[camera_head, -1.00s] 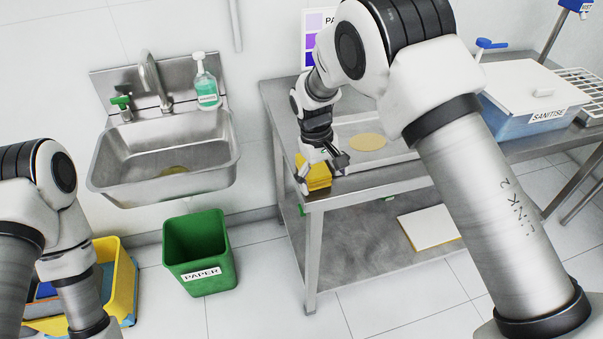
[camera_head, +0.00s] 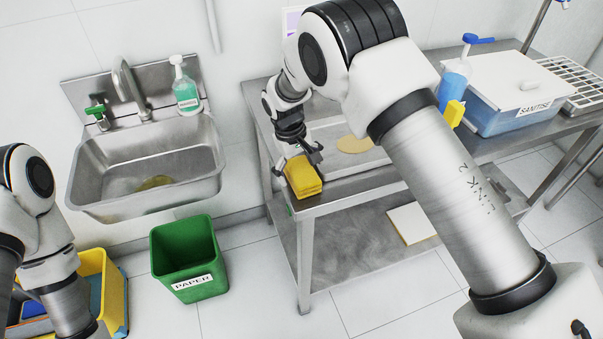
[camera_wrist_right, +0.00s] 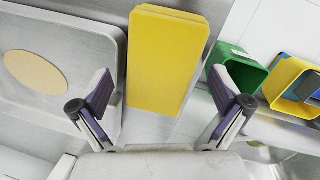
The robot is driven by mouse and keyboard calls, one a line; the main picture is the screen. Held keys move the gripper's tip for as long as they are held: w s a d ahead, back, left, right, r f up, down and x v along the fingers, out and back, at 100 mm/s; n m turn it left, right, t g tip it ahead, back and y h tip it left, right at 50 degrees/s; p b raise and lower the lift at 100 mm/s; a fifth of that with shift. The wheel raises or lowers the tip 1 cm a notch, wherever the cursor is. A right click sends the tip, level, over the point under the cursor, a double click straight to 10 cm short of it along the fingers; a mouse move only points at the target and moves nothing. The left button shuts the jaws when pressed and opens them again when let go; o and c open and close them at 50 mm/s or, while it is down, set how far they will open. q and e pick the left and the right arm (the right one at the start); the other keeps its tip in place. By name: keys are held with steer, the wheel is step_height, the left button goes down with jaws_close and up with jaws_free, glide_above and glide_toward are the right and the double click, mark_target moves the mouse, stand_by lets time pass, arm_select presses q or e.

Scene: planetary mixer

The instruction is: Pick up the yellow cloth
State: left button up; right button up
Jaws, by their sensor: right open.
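The yellow cloth (camera_head: 303,176) is a folded, layered block at the left front corner of the steel table. In the right wrist view the yellow cloth (camera_wrist_right: 167,60) lies ahead of and between the two fingers. My right gripper (camera_head: 299,160) is just behind and above the cloth, and in the wrist view the right gripper (camera_wrist_right: 168,95) is open with nothing between its pads. I cannot tell from these views whether a finger touches the cloth. My left arm shows at the left edge of the head view, but its gripper is out of frame.
A steel tray (camera_wrist_right: 60,45) with a round tan disc (camera_head: 355,144) is beside the cloth. A green paper bin (camera_head: 190,260) and a yellow bin (camera_head: 97,268) stand on the floor. A sink (camera_head: 145,160) is at left.

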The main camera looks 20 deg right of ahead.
steer(key=shift+s+r, duration=0.1)
steer(key=shift+s, duration=0.05)
steer(key=c, duration=1.2)
steer(key=shift+o, duration=0.2)
